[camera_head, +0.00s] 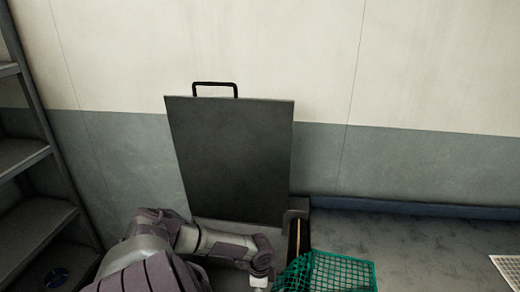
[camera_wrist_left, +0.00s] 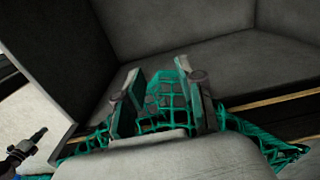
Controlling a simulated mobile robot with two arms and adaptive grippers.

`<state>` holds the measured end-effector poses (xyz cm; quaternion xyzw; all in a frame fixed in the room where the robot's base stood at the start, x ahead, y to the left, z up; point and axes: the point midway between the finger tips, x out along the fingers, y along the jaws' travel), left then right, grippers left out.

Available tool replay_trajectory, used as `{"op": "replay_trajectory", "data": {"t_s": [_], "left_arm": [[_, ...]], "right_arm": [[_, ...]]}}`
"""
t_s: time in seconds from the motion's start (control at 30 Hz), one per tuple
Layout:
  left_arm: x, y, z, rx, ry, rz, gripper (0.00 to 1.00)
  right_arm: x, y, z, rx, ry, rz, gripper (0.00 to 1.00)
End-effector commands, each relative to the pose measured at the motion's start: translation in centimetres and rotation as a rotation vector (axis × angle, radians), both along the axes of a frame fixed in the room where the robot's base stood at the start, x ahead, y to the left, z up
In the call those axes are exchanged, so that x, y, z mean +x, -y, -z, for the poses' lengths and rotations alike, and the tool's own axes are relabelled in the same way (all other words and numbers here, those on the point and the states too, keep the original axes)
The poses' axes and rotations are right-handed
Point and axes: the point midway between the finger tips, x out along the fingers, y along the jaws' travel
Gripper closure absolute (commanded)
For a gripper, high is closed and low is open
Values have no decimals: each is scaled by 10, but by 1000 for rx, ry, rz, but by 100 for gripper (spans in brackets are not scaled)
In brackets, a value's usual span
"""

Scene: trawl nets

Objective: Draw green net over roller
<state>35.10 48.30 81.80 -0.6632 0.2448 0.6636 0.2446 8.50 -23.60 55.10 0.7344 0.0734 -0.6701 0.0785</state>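The green net (camera_head: 340,272) is a mesh at the bottom edge of the head view, right of my left wrist. In the left wrist view the net (camera_wrist_left: 165,98) shows between and around the fingers of my left gripper (camera_wrist_left: 160,98). The fingers stand apart with mesh across the gap. In the head view my left arm ends beside the net, and its fingers are hidden or out of frame. I cannot identify the roller with certainty. A dark frame part with a yellow strip (camera_head: 298,240) stands just behind the net. My right gripper is not in view.
A dark upright panel (camera_head: 232,155) with a handle stands against the wall behind my left arm. A grey shelf rack (camera_head: 40,150) is at the left. A grey surface with a blue edge (camera_head: 420,208) extends right. A pale grid piece (camera_head: 509,268) lies at the right edge.

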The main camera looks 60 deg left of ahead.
Motion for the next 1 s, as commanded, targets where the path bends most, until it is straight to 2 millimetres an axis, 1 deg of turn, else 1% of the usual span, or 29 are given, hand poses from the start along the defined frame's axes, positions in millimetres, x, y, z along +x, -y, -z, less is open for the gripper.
{"op": "replay_trajectory", "data": {"t_s": [0.03,0.1,0.13,0.33,0.37,0.4,0.53,0.57,0.87,1.0], "left_arm": [[0,0,0,0,0,0,49],[0,0,0,0,0,0,38],[0,0,0,0,0,0,35],[0,0,0,0,0,0,35],[0,0,0,0,0,0,31],[0,0,0,0,0,0,25],[0,0,0,0,0,0,3],[0,0,0,0,0,0,0],[0,0,0,0,0,0,0],[0,0,-7,0,0,0,0]], "right_arm": [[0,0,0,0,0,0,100],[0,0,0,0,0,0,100],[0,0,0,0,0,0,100],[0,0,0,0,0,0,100],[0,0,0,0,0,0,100],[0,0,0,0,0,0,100],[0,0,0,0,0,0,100],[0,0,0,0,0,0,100],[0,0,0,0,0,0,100],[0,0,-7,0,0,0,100]]}}
